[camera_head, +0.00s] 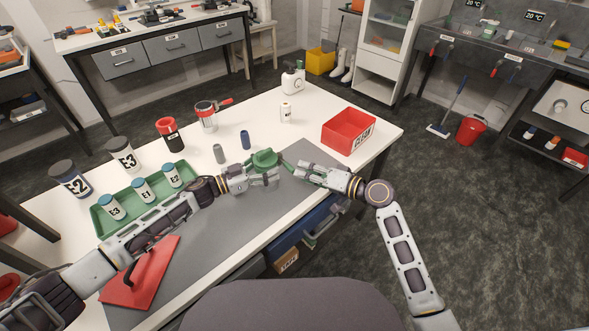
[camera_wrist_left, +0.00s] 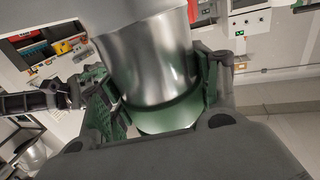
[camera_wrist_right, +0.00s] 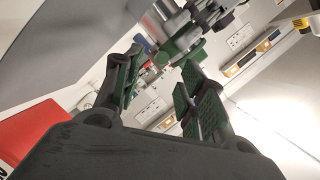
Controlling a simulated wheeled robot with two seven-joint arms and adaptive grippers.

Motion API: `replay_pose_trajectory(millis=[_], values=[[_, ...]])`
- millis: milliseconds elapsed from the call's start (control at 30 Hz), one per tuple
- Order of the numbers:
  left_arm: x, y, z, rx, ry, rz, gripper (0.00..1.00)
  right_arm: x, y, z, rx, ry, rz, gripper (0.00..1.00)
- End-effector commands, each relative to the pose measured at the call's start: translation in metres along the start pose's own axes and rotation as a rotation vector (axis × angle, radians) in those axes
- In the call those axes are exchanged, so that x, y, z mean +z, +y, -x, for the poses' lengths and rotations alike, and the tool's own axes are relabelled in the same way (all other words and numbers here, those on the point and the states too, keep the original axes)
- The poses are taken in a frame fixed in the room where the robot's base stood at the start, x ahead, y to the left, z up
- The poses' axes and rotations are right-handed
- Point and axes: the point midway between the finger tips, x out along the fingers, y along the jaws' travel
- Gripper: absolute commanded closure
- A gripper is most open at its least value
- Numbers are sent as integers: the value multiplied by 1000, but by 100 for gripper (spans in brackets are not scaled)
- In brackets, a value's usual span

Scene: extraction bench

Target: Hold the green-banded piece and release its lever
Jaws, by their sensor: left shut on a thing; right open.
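The green-banded piece (camera_head: 264,158) is at my left gripper (camera_head: 272,178), over the grey mat. In the left wrist view it is a shiny metal cylinder (camera_wrist_left: 150,65) with a green band (camera_wrist_left: 168,118), between the left gripper's pads (camera_wrist_left: 165,100). The left gripper is shut on it. My right gripper (camera_head: 303,172) is open and empty, just right of the piece. In the right wrist view, the green part of the piece (camera_wrist_right: 180,42) shows beyond the right gripper's spread fingers (camera_wrist_right: 160,88). I cannot make out the lever clearly.
A red bin (camera_head: 348,131) stands right of the grippers. A green tray (camera_head: 104,221) with several bottles lies at left. Small grey (camera_head: 219,154) and blue (camera_head: 245,141) cylinders stand behind the left gripper. A red board (camera_head: 142,276) lies at front left. The mat's middle (camera_head: 215,250) is clear.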

Motion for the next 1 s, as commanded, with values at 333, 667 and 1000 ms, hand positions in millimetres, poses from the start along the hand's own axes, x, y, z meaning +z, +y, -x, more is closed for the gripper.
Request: replay_pose_trajectory(millis=[333, 667, 1000], values=[[0, 0, 0, 0, 0, 0, 72, 0, -1, -40, -2, 0, 0, 59], [0, 0, 0, 0, 0, 0, 72, 0, 0, -51, -1, -1, 0, 59], [0, 0, 0, 0, 0, 0, 72, 0, 0, -50, -1, -1, 0, 80]])
